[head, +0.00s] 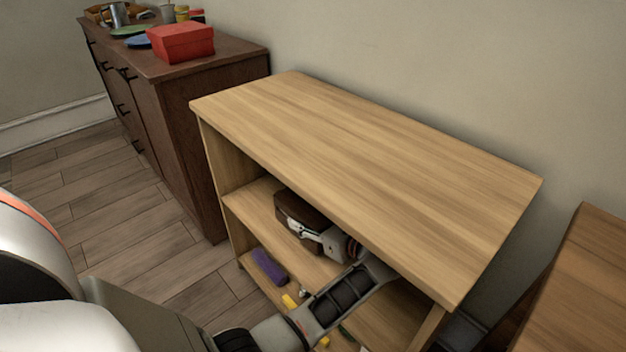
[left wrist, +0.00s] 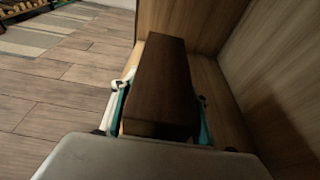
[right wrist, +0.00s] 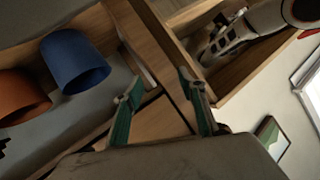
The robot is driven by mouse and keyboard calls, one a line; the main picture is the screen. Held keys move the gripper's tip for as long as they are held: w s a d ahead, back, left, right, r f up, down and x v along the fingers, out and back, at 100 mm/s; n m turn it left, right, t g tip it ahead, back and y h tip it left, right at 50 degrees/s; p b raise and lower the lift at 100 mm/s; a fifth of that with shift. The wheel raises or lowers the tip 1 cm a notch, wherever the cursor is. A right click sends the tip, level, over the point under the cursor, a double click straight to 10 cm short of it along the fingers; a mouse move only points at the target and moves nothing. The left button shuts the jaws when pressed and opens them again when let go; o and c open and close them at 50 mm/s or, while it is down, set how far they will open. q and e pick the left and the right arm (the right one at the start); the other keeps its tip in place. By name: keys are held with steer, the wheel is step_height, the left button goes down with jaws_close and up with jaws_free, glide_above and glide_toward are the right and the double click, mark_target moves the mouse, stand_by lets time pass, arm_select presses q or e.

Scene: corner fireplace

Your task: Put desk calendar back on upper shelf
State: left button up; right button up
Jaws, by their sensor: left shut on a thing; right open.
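The desk calendar (head: 299,208), a dark brown block-like thing, is inside the light wood shelf unit (head: 370,160), at the left end of the upper shelf (head: 254,200). My left gripper (head: 322,236) reaches in from the front and is shut on it. In the left wrist view the calendar (left wrist: 162,80) stands between the teal-padded fingers, close to the unit's wood panels. I cannot tell whether its base touches the board. My right gripper (right wrist: 160,86) is open and empty, seen in the right wrist view outside the unit; it is out of the head view.
A purple thing (head: 268,266) and small yellow things (head: 290,301) lie on the shelf below. The unit's top is bare. A dark cabinet (head: 190,130) with a red box (head: 181,42) stands at left. Blue (right wrist: 75,62) and orange (right wrist: 22,98) containers are near my right gripper.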

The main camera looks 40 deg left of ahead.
arm_select(q)
step_height(320, 180, down, 4)
steer(key=shift+f+b, duration=0.25)
steer(key=shift+b, duration=0.5)
steer(key=shift+w, duration=0.2)
steer(key=shift+r, duration=0.15)
steer(key=o, duration=0.9)
steer(key=shift+f, duration=0.3)
steer(key=o, duration=0.4)
steer(key=shift+r, duration=0.1)
steer(key=shift+o, duration=0.2)
arm_select(e)
steer(key=shift+w+a+m+t, duration=0.15)
steer(key=shift+a+m+t, duration=0.15)
steer(key=shift+a+m, duration=0.75)
arm_select(q)
steer(key=shift+r, duration=0.15)
arm_select(e)
steer(key=shift+d+r, duration=0.1)
